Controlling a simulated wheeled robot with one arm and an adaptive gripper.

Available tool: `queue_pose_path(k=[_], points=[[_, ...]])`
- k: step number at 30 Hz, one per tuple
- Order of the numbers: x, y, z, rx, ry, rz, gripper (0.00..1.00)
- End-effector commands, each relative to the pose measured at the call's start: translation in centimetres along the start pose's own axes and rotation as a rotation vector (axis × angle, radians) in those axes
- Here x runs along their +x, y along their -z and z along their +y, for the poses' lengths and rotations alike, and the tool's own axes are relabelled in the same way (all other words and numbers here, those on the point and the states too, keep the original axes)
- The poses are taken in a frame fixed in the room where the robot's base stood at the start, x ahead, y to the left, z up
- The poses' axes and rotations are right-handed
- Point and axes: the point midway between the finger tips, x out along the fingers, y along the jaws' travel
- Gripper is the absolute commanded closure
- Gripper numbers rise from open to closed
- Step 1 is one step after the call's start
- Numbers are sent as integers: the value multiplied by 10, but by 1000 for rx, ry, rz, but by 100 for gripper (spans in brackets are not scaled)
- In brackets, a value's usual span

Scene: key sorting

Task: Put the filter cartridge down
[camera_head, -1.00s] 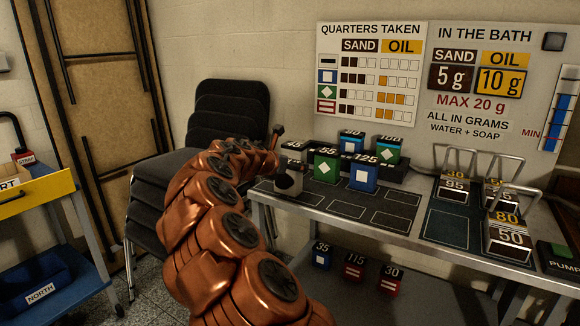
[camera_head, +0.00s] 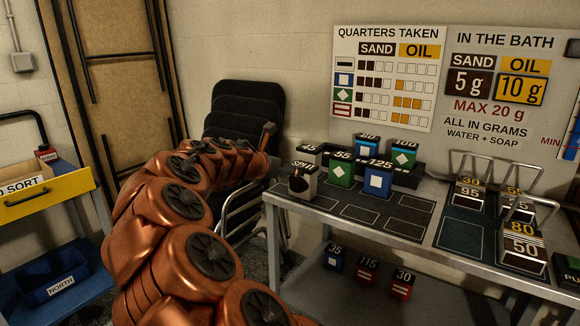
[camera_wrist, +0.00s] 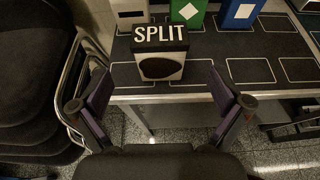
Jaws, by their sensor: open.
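A white-and-black cartridge marked SPLIT (camera_head: 304,186) stands upright on the front left of the grey bench top, near its edge. In the wrist view the SPLIT cartridge (camera_wrist: 160,57) shows its dark round opening, just beyond my gripper. My gripper (camera_wrist: 158,98) is open and empty, its two fingers spread wide on either side, apart from the cartridge. In the head view my copper arm hides most of the gripper, which is left of the cartridge.
Green (camera_head: 341,173) and blue (camera_head: 377,182) cartridges stand close behind and right of SPLIT. Outlined spots on the bench (camera_head: 403,205) to the right are empty. Stacked black chairs (camera_head: 247,112) stand close left. More cartridges sit on the lower shelf (camera_head: 330,285).

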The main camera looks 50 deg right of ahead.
Motion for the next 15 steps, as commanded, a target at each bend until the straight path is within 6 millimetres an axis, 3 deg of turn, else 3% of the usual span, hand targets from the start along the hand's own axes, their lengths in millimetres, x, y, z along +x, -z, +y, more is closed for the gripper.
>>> queue_pose_path(k=[11,15], points=[[-6,0,0,11,0,3,0],[-22,9,-10,136,11,44,0]])
